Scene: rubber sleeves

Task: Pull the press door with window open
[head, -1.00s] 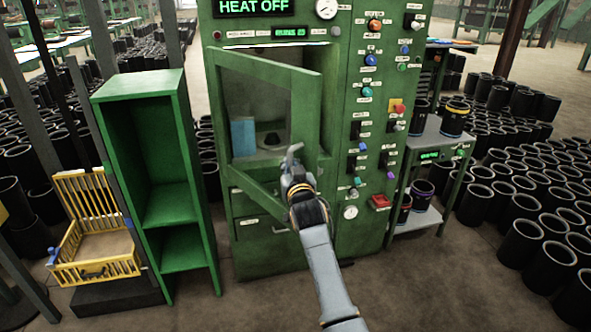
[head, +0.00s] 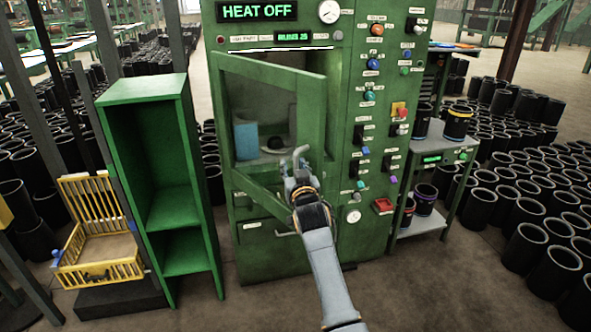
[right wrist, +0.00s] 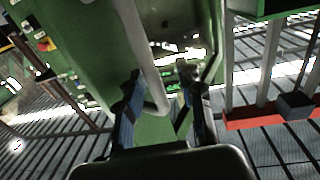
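The green press door (head: 309,115), with a window framed in green, stands ajar on the front of the green press. Its free edge is on the right and swings out toward me. A grey bar handle (head: 299,151) sticks out low near that edge. My right gripper (head: 298,172) is at this handle. In the right wrist view the handle bar (right wrist: 143,60) runs between the two fingers of the right gripper (right wrist: 165,103), which are apart with a gap beside the bar. Firm contact cannot be told. My left gripper is in neither view.
A tall green shelf (head: 148,105) stands just left of the press. A yellow basket (head: 102,268) is beyond it. Right of the door is a panel of buttons (head: 377,57), then a grey side table (head: 428,146) with black sleeves. Inside the press is a blue block (head: 245,138).

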